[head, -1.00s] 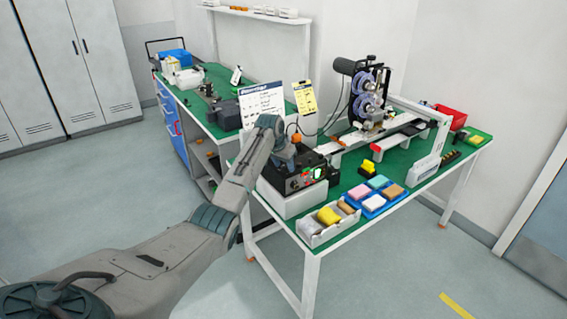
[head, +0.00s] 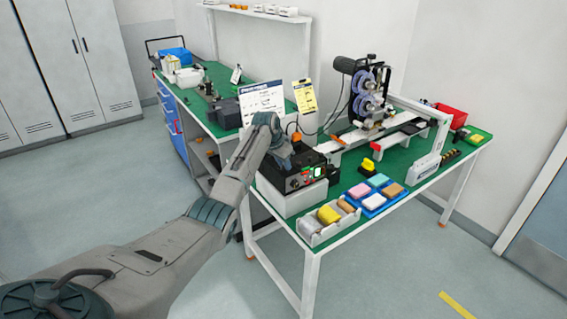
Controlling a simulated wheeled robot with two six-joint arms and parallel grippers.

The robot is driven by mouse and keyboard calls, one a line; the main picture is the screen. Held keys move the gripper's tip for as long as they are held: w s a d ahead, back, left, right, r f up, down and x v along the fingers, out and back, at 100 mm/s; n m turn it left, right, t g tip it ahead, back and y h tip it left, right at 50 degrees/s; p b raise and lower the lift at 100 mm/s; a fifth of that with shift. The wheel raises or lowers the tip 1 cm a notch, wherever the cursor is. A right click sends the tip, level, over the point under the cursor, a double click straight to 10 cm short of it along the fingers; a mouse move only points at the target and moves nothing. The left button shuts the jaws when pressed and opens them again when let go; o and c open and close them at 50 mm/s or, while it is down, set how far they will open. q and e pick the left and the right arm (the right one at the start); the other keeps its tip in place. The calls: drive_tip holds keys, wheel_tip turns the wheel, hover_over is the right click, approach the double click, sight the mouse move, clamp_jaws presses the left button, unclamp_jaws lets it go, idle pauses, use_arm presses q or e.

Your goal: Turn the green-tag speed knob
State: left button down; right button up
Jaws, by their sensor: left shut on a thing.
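The black control box (head: 294,182) sits on a light grey base at the near left corner of the green-topped bench, with a small lit green display (head: 319,172) on its front. My left gripper (head: 287,163) points down at the upper left part of the box, shut on what appears to be the green-tag speed knob. The fingertips and the knob are too small and covered to make out, and I cannot read a green tag. My right gripper is not in view.
A white sign (head: 262,103) stands behind my wrist.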

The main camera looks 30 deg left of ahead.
use_arm(q)
drive_tip(key=m+h+b, duration=0.1)
drive_tip(key=m, duration=0.1)
drive_tip(key=shift+w+a+m, duration=0.1)
drive_tip(key=shift+a+m, duration=0.05)
drive_tip(key=shift+m, duration=0.25)
drive_tip(key=shift+f+m+g+h+b, duration=0.1)
drive_tip(key=shift+m+g+h+b, duration=0.25)
drive_tip(key=shift+m+b, duration=0.45)
drive_tip(key=m+g+h+b, duration=0.1)
drive_tip(key=m+b, duration=0.3)
drive_tip(key=shift+w+a+b, duration=0.15)
drive_tip(key=shift+b, duration=0.2)
drive_tip(key=shift+m+b, duration=0.3)
drive_tip(key=shift+m, duration=0.1)
drive_tip(key=shift+m+h+b, duration=0.25)
drive_tip(key=shift+m+b, duration=0.05)
drive_tip(key=shift+r, duration=0.2)
